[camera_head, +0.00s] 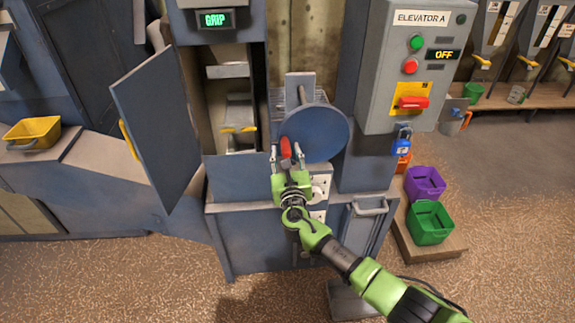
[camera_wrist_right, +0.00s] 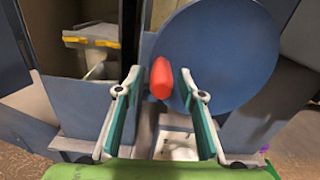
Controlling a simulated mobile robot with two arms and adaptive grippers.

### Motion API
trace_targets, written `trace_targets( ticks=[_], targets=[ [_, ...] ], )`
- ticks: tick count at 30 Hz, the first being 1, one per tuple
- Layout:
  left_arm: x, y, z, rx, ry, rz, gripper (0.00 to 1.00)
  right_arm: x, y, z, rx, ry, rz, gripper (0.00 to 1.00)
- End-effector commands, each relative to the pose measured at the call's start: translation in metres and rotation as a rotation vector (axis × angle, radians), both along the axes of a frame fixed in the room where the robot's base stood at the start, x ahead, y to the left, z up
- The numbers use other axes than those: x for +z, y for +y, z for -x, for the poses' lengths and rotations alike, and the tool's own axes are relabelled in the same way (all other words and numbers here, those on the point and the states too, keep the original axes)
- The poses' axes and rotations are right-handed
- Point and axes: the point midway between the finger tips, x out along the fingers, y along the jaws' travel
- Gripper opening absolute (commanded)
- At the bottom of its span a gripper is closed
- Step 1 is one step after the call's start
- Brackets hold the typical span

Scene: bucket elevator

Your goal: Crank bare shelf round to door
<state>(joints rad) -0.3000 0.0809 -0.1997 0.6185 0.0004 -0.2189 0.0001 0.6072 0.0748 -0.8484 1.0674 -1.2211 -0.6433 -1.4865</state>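The blue crank disc (camera_head: 316,133) is on the machine's front, right of the doorway, with a red handle (camera_head: 286,147) near its left edge. My right gripper (camera_head: 286,155) is open at the handle. In the right wrist view the red handle (camera_wrist_right: 161,78) stands between the two fingertips, with gaps on both sides. The blue-grey door (camera_head: 155,125) is swung open to the left. Inside the doorway, a shelf with a yellow-marked edge (camera_head: 238,129) shows at mid height; whether anything lies on it is unclear. My left gripper is not in view.
A display above the doorway reads GRIP (camera_head: 214,19). The Elevator A control box (camera_head: 385,75) reads OFF, with a blue padlock (camera_head: 402,141) below. A yellow bin (camera_head: 33,131) stands left; purple (camera_head: 425,184) and green (camera_head: 429,222) bins stand right on a low platform.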

Motion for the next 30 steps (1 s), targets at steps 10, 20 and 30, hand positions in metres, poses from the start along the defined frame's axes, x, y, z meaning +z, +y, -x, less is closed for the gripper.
trace_targets(
  ticks=[10, 20, 30],
  targets=[
    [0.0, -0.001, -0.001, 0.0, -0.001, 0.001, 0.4, -0.002, -0.002, 0.05, 0.001, 0.003, -0.002, 0.36],
    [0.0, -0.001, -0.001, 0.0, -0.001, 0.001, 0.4, -0.002, -0.003, 0.103, 0.003, 0.003, -0.002, 0.36],
    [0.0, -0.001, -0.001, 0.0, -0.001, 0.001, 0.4, -0.001, -0.003, 0.117, 0.001, 0.003, 0.0, 0.36]
  ],
)
